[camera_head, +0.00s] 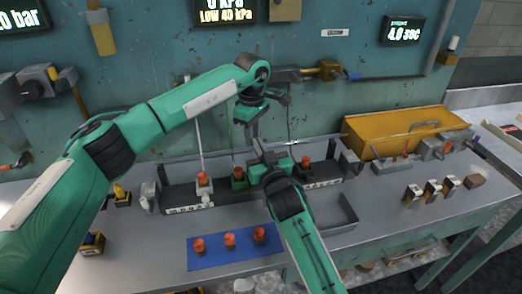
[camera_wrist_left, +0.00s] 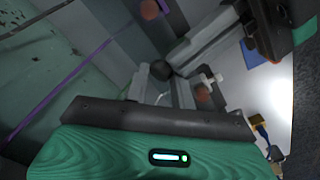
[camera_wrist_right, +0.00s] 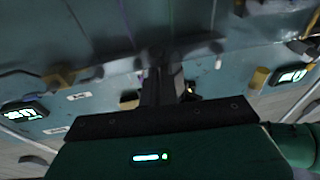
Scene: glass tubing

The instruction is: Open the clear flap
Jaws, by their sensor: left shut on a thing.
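The clear flap (camera_head: 222,153) is faint, a thin pale edge along the black rack (camera_head: 180,196) at the back of the bench; its angle is hard to read. My left gripper (camera_head: 254,138) reaches down over the middle of the rack. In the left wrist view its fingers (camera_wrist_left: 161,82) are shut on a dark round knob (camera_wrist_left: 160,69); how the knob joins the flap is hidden. My right gripper (camera_head: 267,160) is close beside and below it, at the rack's front. In the right wrist view its fingers (camera_wrist_right: 162,82) lie close together, too dark to tell any gap.
Red-capped pieces stand in the rack, and several stand on a blue mat (camera_head: 237,246) in front. A grey tray (camera_head: 337,215) lies right of my right arm. A yellow bin (camera_head: 400,130) stands at the back right. Small blocks (camera_head: 432,190) line the right bench.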

